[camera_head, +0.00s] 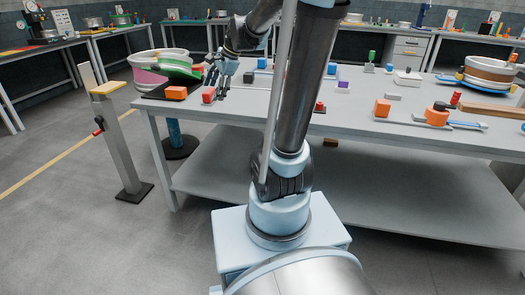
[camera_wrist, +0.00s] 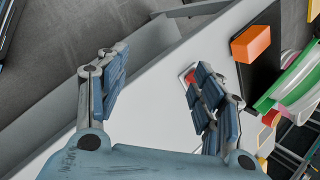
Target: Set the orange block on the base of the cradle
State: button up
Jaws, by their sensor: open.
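An orange block (camera_head: 176,93) rests on a black flat base (camera_head: 154,93) at the left end of the table, in front of a round stack of white, green and pink parts. In the wrist view the orange block (camera_wrist: 251,44) sits on the same black base (camera_wrist: 264,78), at the upper right. My gripper (camera_head: 222,84) is to the right of the block, over the table. In the wrist view my gripper (camera_wrist: 160,90) has its fingers spread, with nothing between them. I cannot tell how the stack is held on the base.
A red block (camera_head: 208,96) lies close to my gripper; a finger partly covers it in the wrist view. A grey post (camera_head: 118,140) stands off the table's left end.

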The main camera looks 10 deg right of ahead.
jog(key=s+d+f+n+h, duration=0.1)
jog(key=s+d+f+n, duration=0.3)
jog(key=s, duration=0.4)
jog(key=s+d+f+n+g+h, duration=0.1)
jog(key=s+d+f+n, duration=0.3)
jog(key=s, duration=0.5)
jog(key=s+d+f+n+h, duration=0.2)
jog(key=s+d+f+n, duration=0.2)
jog(key=s, duration=0.5)
notch_tip(320, 180, down, 2)
jog(key=shift+s+d+f+n+h, duration=0.1)
jog(key=shift+s+d+n+h, duration=0.2)
jog(key=shift+n, duration=0.7)
jog(key=shift+w, duration=0.15)
jog(key=shift+w+f, duration=0.15)
jog(key=shift+w, duration=0.3)
